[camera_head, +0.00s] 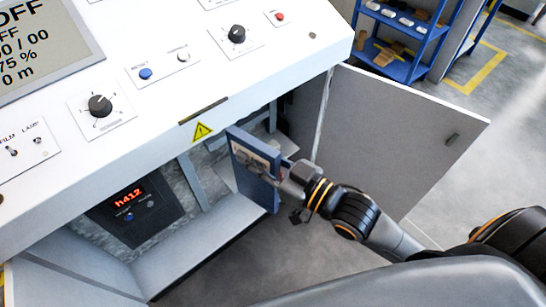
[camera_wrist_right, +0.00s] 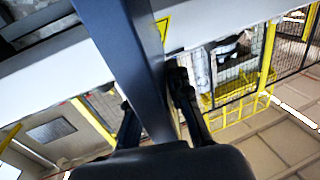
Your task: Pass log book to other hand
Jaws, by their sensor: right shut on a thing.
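The log book (camera_head: 256,168) is a dark blue, flat book. It stands upright on edge in front of the open cabinet under the control console. My right gripper (camera_head: 274,172) is shut on its right edge. In the right wrist view the book (camera_wrist_right: 122,50) runs as a dark blue band from the top edge down between the two fingers (camera_wrist_right: 155,110). One finger lies on each side of it. My left gripper is in neither view.
The white console (camera_head: 210,80) with knobs and a warning label overhangs the cabinet. Its grey door (camera_head: 390,135) stands open to the right. A red-lit display unit (camera_head: 132,205) sits inside. A blue shelf (camera_head: 400,40) stands at the back right.

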